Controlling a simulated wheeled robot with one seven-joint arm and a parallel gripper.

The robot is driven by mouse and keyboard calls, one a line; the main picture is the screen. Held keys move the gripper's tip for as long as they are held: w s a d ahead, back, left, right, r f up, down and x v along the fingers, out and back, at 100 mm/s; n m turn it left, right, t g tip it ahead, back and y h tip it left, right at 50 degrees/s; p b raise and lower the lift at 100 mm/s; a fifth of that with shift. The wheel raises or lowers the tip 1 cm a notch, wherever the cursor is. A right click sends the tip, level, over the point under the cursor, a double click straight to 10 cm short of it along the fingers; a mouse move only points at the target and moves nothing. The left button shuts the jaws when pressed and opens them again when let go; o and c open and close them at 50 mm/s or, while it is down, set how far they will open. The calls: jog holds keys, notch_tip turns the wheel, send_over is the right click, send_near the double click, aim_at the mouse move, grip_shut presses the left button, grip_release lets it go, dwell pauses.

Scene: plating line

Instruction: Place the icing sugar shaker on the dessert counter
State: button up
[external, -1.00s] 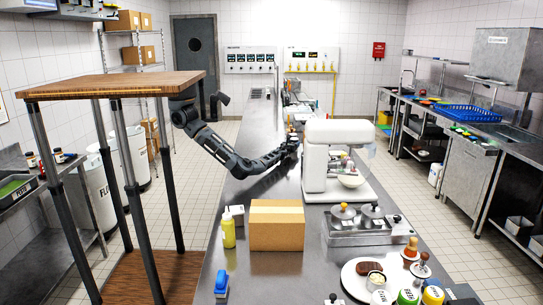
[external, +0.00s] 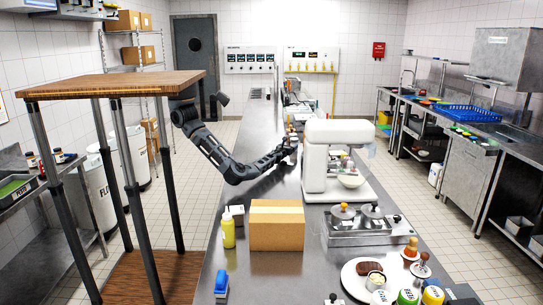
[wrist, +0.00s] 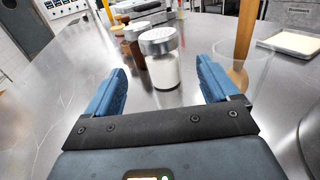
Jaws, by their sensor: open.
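The icing sugar shaker seems to be the clear jar of white powder with a perforated metal lid (wrist: 163,70) in the wrist view. It stands upright on the steel counter (wrist: 75,85), ahead of my gripper (wrist: 162,85) and between the lines of its two blue fingers. My gripper is open and empty, and the jar appears a little beyond the fingertips. In the external view my gripper (external: 290,147) is low over the long counter, left of the white stand mixer (external: 322,150). The shaker cannot be made out there. I cannot tell which surface is the dessert counter.
Brown-filled jars (wrist: 133,45) stand just behind the shaker. A clear glass with a wooden utensil (wrist: 243,70) is close to the right finger. A white-filled tray (wrist: 290,42) lies farther right. In the external view a cardboard box (external: 277,226) and yellow bottle (external: 228,231) stand nearer the camera.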

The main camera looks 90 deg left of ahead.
jog(key=shift+v, duration=2.65)
